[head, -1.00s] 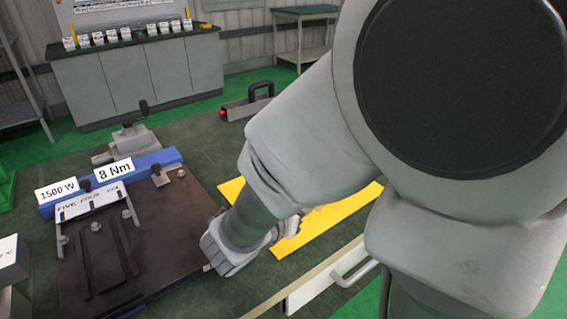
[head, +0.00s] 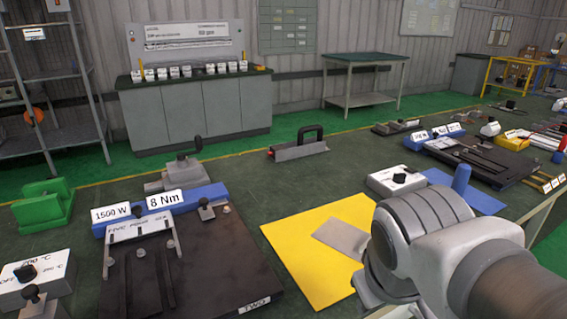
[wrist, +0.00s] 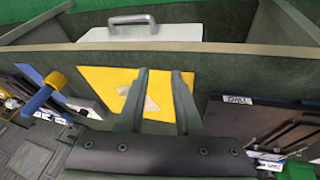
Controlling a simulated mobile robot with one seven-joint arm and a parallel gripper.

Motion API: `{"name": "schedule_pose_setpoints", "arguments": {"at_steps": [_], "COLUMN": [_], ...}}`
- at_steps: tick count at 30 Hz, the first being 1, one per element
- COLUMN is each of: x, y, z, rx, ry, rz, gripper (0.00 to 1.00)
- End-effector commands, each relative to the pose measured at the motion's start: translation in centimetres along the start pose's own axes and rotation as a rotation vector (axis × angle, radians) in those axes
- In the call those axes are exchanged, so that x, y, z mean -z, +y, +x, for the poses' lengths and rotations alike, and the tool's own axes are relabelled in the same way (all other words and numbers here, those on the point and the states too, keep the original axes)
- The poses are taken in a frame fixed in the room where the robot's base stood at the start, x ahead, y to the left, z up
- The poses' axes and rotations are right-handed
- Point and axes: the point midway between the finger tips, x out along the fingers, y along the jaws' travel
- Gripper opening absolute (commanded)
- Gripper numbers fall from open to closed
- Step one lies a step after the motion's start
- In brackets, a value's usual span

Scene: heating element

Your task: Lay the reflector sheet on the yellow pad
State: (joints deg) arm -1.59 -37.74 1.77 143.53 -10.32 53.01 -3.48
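The yellow pad (head: 303,262) lies flat on the dark green table. A thin grey sheet (head: 342,237), which looks like the reflector sheet, lies on the pad, its right end close to or behind my arm in the head view. In the wrist view, the yellow pad (wrist: 105,78) is beyond my fingers. The pale sheet (wrist: 151,104) shows on it, between and left of the fingers and partly covered by the left one. My gripper (wrist: 160,72) has its two fingers apart with nothing visibly clamped, above the pad. My fingertips are hidden in the head view.
A black plate assembly (head: 190,275) with a blue bar stands left of the pad. A white box (head: 397,181) and a blue mat (head: 470,195) are behind and right. A black-handled tool (head: 298,148) lies at the back. Table left of the pad's far edge is clear.

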Motion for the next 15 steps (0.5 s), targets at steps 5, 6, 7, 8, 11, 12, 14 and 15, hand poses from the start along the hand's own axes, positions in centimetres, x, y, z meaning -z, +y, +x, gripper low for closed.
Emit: {"name": "schedule_pose_setpoints", "arguments": {"at_steps": [5, 6, 7, 8, 11, 12, 14, 15], "x": [0.9, 1.1, 1.1, 1.1, 1.2, 1.2, 1.2, 1.2], "y": [-1.1, -1.3, -1.3, -1.4, -1.4, -1.4, -1.4, -1.4], "z": [-1.9, -2.1, -2.2, -2.3, -2.3, -2.3, -2.3, -2.3], "rx": [0.104, 0.115, 0.122, 0.126, 0.131, 0.131, 0.131, 0.13], "ry": [0.103, 0.113, 0.118, 0.121, 0.124, 0.123, 0.123, 0.122], "rz": [0.193, 0.213, 0.224, 0.231, 0.239, 0.238, 0.237, 0.236], "gripper": [0.34, 0.34, 0.34, 0.34, 0.34, 0.34, 0.34, 0.34]}}
